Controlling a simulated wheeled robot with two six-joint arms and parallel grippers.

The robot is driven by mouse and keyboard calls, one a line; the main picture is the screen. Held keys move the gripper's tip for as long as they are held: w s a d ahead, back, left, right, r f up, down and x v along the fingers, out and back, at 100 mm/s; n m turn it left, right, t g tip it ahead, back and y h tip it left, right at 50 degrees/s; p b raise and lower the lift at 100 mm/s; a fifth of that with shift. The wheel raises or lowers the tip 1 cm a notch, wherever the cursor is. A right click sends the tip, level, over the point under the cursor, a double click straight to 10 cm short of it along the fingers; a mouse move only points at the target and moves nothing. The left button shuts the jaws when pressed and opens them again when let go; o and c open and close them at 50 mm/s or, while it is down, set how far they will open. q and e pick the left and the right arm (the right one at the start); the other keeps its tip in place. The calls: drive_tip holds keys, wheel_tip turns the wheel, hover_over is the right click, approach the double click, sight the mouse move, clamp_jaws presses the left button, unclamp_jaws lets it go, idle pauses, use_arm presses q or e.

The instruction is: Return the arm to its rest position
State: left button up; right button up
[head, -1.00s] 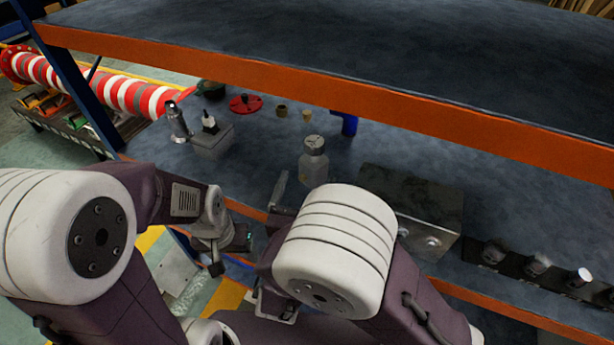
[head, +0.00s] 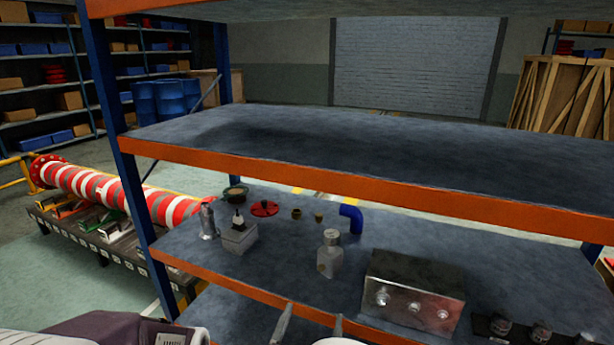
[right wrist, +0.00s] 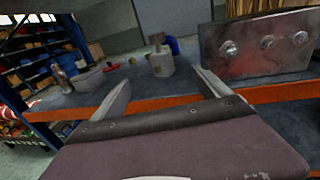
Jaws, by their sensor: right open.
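My right gripper (head: 311,326) shows at the bottom edge of the head view as two pale fingers, spread apart. In the right wrist view the right gripper (right wrist: 163,92) is open, with nothing between its fingers. It is in front of the shelf's orange front edge, and the bottle stands beyond it. Part of my left arm shows at the lower left of the head view; its gripper is out of the picture.
The lower shelf (head: 290,262) holds a translucent bottle (head: 330,256), a metal box with knobs (head: 413,292), a blue elbow pipe (head: 351,217), a red disc (head: 265,208), a grey block (head: 238,238) and a metal canister (head: 207,221). The upper shelf (head: 370,150) is bare.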

drive_tip(key=s+d+f+m+g+h+p, duration=0.25)
drive_tip(key=d+m+g, duration=0.35)
drive_tip(key=d, duration=0.4)
drive_tip(key=s+d+f+m+g+h+p, duration=0.1)
drive_tip(key=s+d+f+m+g+h, duration=0.2)
drive_tip(key=d+m+g, duration=0.5)
drive_tip(key=s+d+f+m+g+y+p, duration=0.2)
drive_tip(key=s+d+m+g+y+p, duration=0.15)
drive_tip(key=s+m, duration=0.5)
use_arm(q)
wheel_tip(320, 180, up, 8)
drive_tip(key=w+p, duration=0.1)
drive_tip(key=shift+d, duration=0.2)
use_arm(e)
drive_tip(key=w+a+r+m+t+y, duration=0.1)
drive_tip(key=w+a+m+y, duration=0.3)
drive_tip(key=m, duration=0.7)
drive_tip(key=shift+w+r+y, duration=0.2)
drive_tip(key=shift+r+y, duration=0.5)
drive_tip(key=shift+y, duration=0.4)
use_arm(q)
drive_tip(key=shift+r, duration=0.1)
